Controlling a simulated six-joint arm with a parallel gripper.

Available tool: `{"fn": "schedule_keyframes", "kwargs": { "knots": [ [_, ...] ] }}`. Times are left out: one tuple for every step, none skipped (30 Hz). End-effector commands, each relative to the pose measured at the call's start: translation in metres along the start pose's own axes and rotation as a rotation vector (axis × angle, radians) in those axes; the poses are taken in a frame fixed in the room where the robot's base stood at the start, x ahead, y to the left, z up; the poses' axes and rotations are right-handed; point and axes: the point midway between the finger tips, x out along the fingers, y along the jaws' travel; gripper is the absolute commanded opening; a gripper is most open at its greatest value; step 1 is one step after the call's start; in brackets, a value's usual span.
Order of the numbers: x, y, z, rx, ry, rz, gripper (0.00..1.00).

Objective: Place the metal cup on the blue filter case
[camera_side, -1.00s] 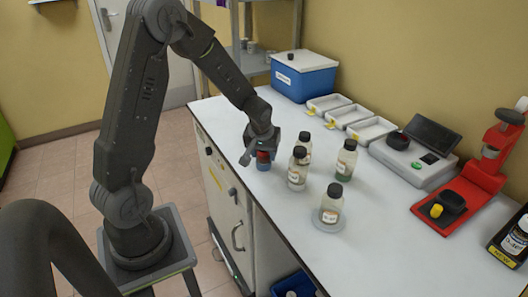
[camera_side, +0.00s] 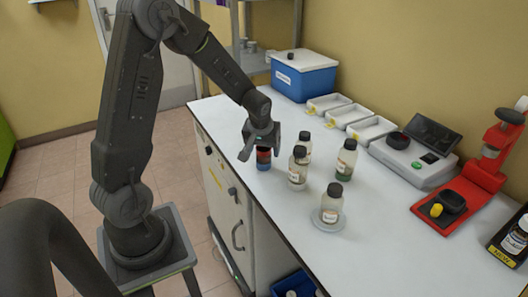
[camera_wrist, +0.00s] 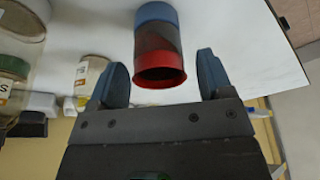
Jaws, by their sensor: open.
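A small stack stands upright near the bench's left edge. Its lower part is the blue filter case (camera_side: 263,166), at the top of the wrist view (camera_wrist: 156,13). On it sits a dark, shiny metal cup section (camera_wrist: 157,38) ending in a flared red rim (camera_wrist: 160,76). I cannot tell whether the red rim is a separate piece. In the side view the red part (camera_side: 263,155) shows above the blue. My gripper (camera_side: 261,146) is open over the stack's top. In the wrist view (camera_wrist: 162,68) its fingers lie on either side of the red rim with gaps.
Several black-capped bottles (camera_side: 298,172) stand close to the right of the stack. One bottle (camera_side: 331,204) stands on a round base. A blue box (camera_side: 305,80), white trays (camera_side: 345,116), a scale (camera_side: 410,160) and a red stand (camera_side: 465,195) line the back.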

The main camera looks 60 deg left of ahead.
Motion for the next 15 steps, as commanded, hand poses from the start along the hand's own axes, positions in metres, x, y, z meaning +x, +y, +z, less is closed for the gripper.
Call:
{"fn": "schedule_keyframes", "kwargs": {
  "knots": [
    [-0.011,0.000,0.000,0.000,0.005,0.002,0.73],
    [-0.018,0.000,-0.001,0.001,0.006,0.002,0.73],
    [-0.027,0.000,-0.001,0.001,0.006,0.002,0.73],
    [-0.034,0.001,-0.001,0.000,0.006,0.003,0.73],
    [-0.040,0.001,-0.001,0.000,0.005,0.003,0.73],
    [-0.049,0.001,-0.001,0.001,0.006,0.003,0.73],
    [-0.055,0.001,-0.001,0.002,0.006,0.003,0.73],
    [-0.061,0.001,0.000,0.002,0.005,0.003,0.73],
    [-0.069,0.001,-0.001,0.002,0.006,0.003,0.73],
    [-0.074,0.001,0.000,0.002,0.004,0.002,0.73],
    [-0.079,0.001,0.000,0.001,0.004,0.003,0.73],
    [-0.084,0.001,0.000,0.001,0.003,0.002,0.73],
    [-0.088,0.001,0.000,0.001,0.003,0.002,0.73],
    [-0.092,0.000,0.000,0.001,0.003,0.002,0.73],
    [-0.095,0.000,0.000,0.001,0.002,0.001,0.73]
  ]
}}
